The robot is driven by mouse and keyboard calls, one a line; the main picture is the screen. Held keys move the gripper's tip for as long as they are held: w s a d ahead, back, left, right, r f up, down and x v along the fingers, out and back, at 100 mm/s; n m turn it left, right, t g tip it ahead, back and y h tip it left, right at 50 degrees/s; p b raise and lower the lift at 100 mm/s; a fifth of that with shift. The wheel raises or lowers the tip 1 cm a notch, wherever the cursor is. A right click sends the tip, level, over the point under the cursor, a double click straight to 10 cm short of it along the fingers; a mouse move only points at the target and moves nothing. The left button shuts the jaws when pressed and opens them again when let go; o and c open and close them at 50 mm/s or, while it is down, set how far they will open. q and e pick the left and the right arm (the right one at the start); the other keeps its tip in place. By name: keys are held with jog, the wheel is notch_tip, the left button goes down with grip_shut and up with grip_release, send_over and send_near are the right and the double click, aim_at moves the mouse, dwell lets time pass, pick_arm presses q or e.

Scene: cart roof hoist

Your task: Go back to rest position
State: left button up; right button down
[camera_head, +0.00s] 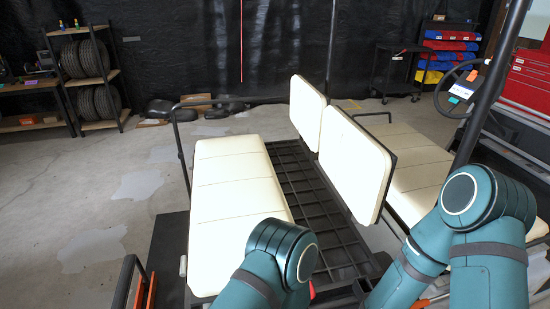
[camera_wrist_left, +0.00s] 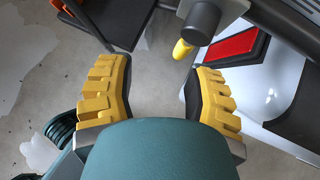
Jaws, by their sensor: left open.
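My left gripper (camera_wrist_left: 158,100) shows in the left wrist view with its two yellow ridged fingers spread wide apart. Nothing is between the fingers but the grey floor behind. In the head view both of my teal arms reach in from the bottom edge, and neither gripper shows there. The cart's cream rear seat (camera_head: 235,180) lies in front of me, beside a black grid platform (camera_head: 315,205). Two upright cream backrests (camera_head: 355,155) stand right of the platform.
A yellow-tipped dark cylinder (camera_wrist_left: 181,49) is just beyond the gap between my left fingers. A red and white panel (camera_wrist_left: 235,47) is at the right. A tyre rack (camera_head: 88,75) and a dark cart (camera_head: 398,72) stand at the back. Open floor (camera_head: 100,200) is at the left.

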pick_arm(q)
jog(key=s+a+r+n+g, duration=0.2)
jog(key=s+a+n+g, duration=0.3)
jog(key=s+n+g, duration=0.65)
jog(key=w+d+r+n+h, duration=0.3)
jog(key=d+n+h, duration=0.5)
jog(key=n, duration=0.5)
jog(key=w+a+r+n+t, duration=0.1)
jog(key=w+a+n+t, duration=0.4)
jog(key=w+n, duration=0.2)
jog(key=shift+w+a+r+t+h, duration=0.3)
jog(key=shift+w+r+t+h, duration=0.1)
jog(key=shift+w, duration=0.45)
